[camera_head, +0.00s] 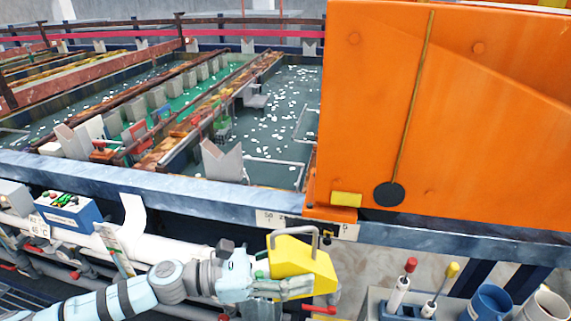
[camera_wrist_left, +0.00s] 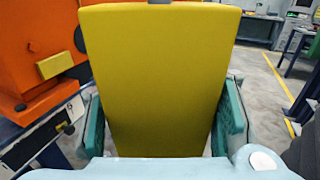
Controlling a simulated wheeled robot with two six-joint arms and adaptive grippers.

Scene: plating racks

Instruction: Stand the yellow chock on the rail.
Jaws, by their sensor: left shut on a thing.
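The yellow chock (camera_head: 302,260) is a wedge-shaped block with a grey handle on top. My left gripper (camera_head: 284,289) is shut on it and holds it in front of the blue rail (camera_head: 225,194), apart from it and lower in the picture. In the left wrist view the chock (camera_wrist_left: 160,80) fills the middle, with a green finger (camera_wrist_left: 228,120) on its right and another on its left. The rail runs along the front of the tanks, with a white label near the orange panel. My right gripper is not in view.
A large orange panel (camera_head: 450,110) stands behind the rail on the right. A blue box (camera_head: 68,212) and white pipes are at the left. Cups and handled tools stand in a grey holder (camera_head: 385,306) at the lower right. Tanks with white floating pieces lie behind the rail.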

